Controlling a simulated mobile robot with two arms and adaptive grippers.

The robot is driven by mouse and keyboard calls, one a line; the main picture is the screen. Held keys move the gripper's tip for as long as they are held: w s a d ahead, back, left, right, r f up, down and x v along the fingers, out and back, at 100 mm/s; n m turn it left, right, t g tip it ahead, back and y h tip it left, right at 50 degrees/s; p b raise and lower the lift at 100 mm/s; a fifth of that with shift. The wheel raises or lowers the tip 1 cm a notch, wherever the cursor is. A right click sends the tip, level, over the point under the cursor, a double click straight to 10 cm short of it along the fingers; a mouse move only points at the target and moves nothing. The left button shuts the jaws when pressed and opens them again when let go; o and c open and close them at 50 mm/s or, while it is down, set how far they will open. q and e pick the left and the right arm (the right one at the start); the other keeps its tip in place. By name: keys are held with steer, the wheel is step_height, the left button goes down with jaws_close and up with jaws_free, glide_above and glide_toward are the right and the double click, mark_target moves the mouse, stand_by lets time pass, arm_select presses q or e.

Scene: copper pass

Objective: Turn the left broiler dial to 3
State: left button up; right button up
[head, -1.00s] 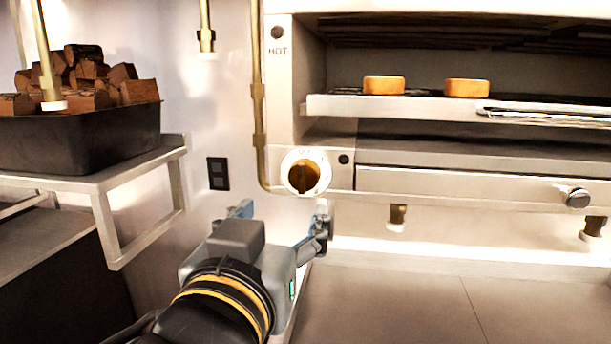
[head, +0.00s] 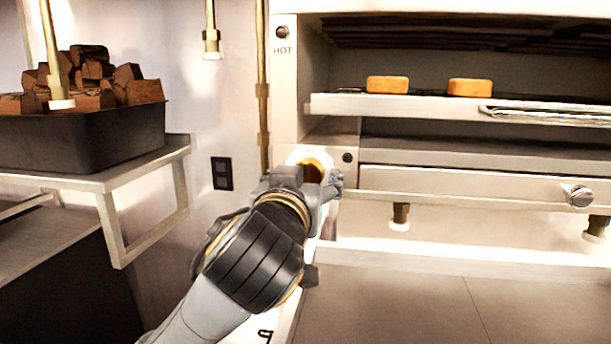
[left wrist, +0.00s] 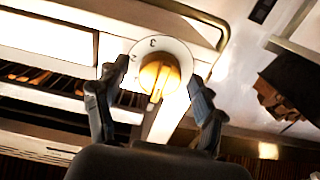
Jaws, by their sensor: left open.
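The left broiler dial (head: 311,168) is a brass knob on a white round plate, low on the broiler's left front post. In the head view my gripper partly covers it. In the left wrist view the brass dial (left wrist: 158,76) shows whole, with a "3" and a "2" readable on its plate. My left gripper (left wrist: 160,85) is open, with one finger on each side of the dial. I cannot tell whether the fingers touch it. In the head view the left gripper (head: 318,182) is right in front of the dial. My right gripper is not in view.
The broiler rack (head: 400,105) above holds two orange-brown blocks (head: 388,85). A silver knob (head: 581,196) sits on the drawer front at right. A black bin (head: 85,140) of wood chunks stands on a metal shelf (head: 120,180) at left. A brass pipe (head: 263,100) runs beside the broiler.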

arm_select(q)
steer(key=c, duration=1.1)
steer(key=shift+c, duration=0.3)
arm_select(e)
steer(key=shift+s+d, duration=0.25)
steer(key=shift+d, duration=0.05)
